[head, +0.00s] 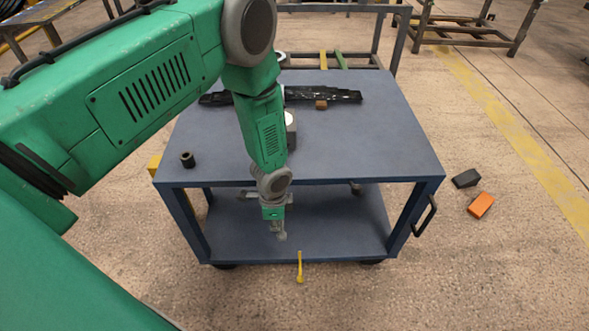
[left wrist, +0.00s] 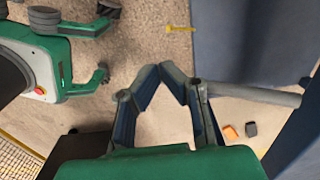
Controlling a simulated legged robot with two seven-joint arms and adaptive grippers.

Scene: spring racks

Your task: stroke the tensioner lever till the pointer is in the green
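A yellow lever (head: 300,268) stands out near the front lower edge of the blue cart; it also shows small at the top of the left wrist view (left wrist: 180,29). My left gripper (head: 278,235) hangs in front of the cart, above and a little left of the lever in the head view. In the left wrist view its fingertips (left wrist: 160,68) meet with nothing between them, well apart from the lever. I cannot make out a pointer or a green zone. My right gripper is in neither view.
The blue cart (head: 350,150) carries a black leaf spring (head: 335,95), a brown block (head: 321,104) and a dark bushing (head: 187,159). A side handle (head: 425,216) sticks out right. Orange (head: 481,205) and black (head: 466,178) blocks lie on the floor. Floor before the cart is clear.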

